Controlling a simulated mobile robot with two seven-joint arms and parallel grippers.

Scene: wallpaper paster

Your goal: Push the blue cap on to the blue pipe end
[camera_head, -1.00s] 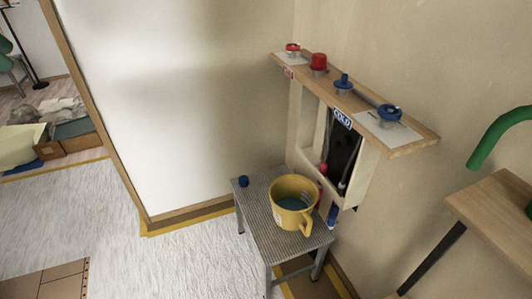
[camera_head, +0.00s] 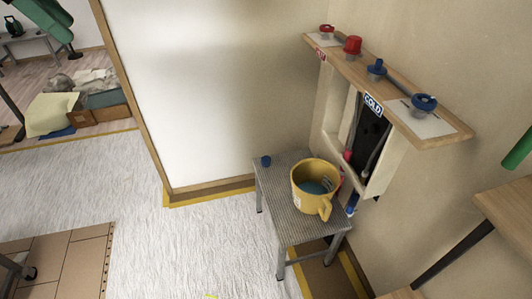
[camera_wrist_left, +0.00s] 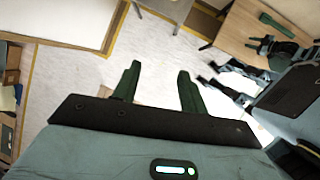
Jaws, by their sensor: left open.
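The small blue cap (camera_head: 265,161) stands at the back left corner of the grey metal stool (camera_head: 285,222) in the head view. A blue pipe end (camera_head: 352,204) hangs below the opening of the wall box, just right of the yellow bucket; the bucket and stool are close to it. Cap and pipe end are apart. My left gripper (camera_wrist_left: 158,85) shows in the left wrist view with its two dark green fingers spread and nothing between them, above the floor, away from the stool.
The yellow bucket (camera_head: 316,192) with bluish contents sits on the stool. A wooden shelf (camera_head: 390,95) above bears red and blue valves. A wooden table (camera_head: 508,215) stands at the right. The pale floor left of the stool is clear.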

